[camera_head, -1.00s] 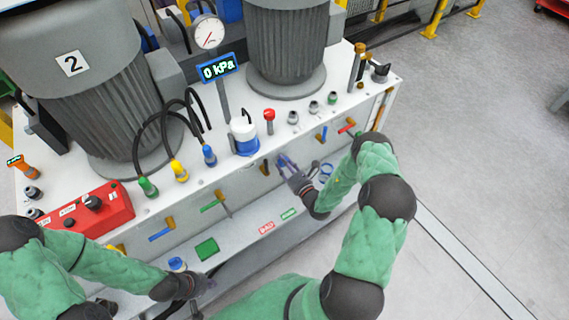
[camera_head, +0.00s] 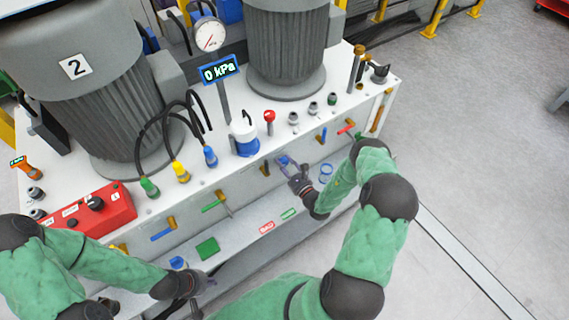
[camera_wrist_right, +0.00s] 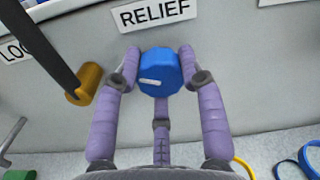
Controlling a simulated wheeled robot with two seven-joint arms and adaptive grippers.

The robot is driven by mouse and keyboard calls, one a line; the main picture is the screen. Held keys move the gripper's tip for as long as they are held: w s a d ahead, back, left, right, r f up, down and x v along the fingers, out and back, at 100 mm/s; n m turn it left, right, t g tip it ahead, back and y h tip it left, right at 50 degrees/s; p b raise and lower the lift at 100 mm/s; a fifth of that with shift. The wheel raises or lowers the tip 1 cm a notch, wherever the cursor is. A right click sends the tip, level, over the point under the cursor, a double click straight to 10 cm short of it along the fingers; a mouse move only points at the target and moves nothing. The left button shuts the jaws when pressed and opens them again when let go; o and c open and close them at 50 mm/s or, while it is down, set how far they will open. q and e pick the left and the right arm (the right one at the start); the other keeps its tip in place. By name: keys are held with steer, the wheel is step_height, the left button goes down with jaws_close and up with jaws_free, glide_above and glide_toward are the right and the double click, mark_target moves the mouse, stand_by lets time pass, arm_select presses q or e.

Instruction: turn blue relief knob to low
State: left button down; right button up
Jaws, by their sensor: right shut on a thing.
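The blue relief knob (camera_wrist_right: 160,72) is faceted, with a short white mark lying nearly level on its left part. It is on the grey panel below the RELIEF label (camera_wrist_right: 155,11) in the right wrist view. My right gripper (camera_wrist_right: 159,75) is shut on it, with one purple finger against each side and a third finger below.
A black lever with a brass end (camera_wrist_right: 86,82) stands close left of the knob. Blue rings (camera_head: 326,171) lie on the ledge to the right. A gauge (camera_head: 209,36) stands above a display (camera_head: 219,70) reading 0 kPa. Several coloured valve handles line the panel.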

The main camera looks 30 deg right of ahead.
steer(key=n, duration=0.4)
steer(key=shift+s+f+n, duration=0.1)
steer(key=shift+f+n, duration=0.1)
steer(key=shift+n, duration=0.2)
stand_by(0.4)
steer(key=o, duration=1.1)
steer(key=shift+o, duration=0.2)
steer(key=shift+r, duration=0.1)
steer(key=s, duration=1.2)
steer(key=shift+d, duration=0.45)
